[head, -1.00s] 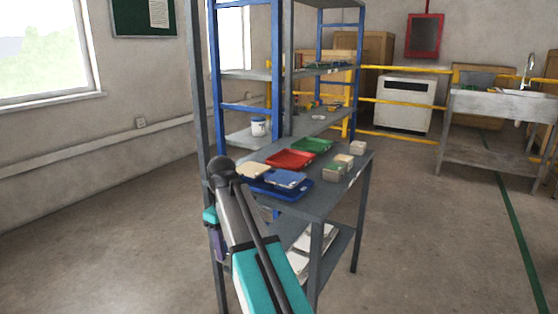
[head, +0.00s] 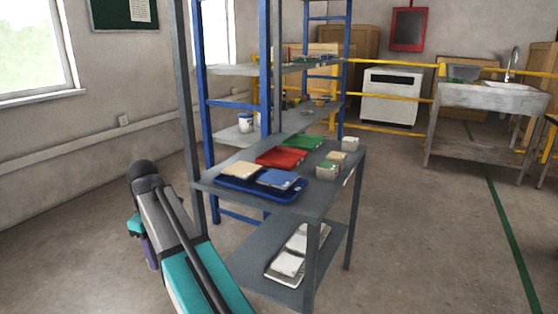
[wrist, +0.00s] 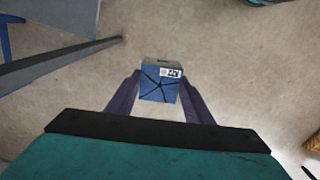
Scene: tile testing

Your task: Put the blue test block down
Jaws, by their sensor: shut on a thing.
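In the wrist view, the blue test block (wrist: 160,88) sits between the two dark fingers of my gripper (wrist: 160,100). It has a white printed label near its top and dark lines like cracks across its face. My gripper is shut on it and holds it above the bare floor. In the head view my arm reaches up at the lower left, beside the grey shelf table (head: 325,196). The block itself is hidden in the head view.
A blue tray (head: 234,186) with a beige tile and a blue tile lies on the table. A red tray (head: 281,157), a green tray (head: 303,142) and small blocks (head: 327,171) are behind and beside it. A lower shelf holds a white tray (head: 290,262). Floor at the left is clear.

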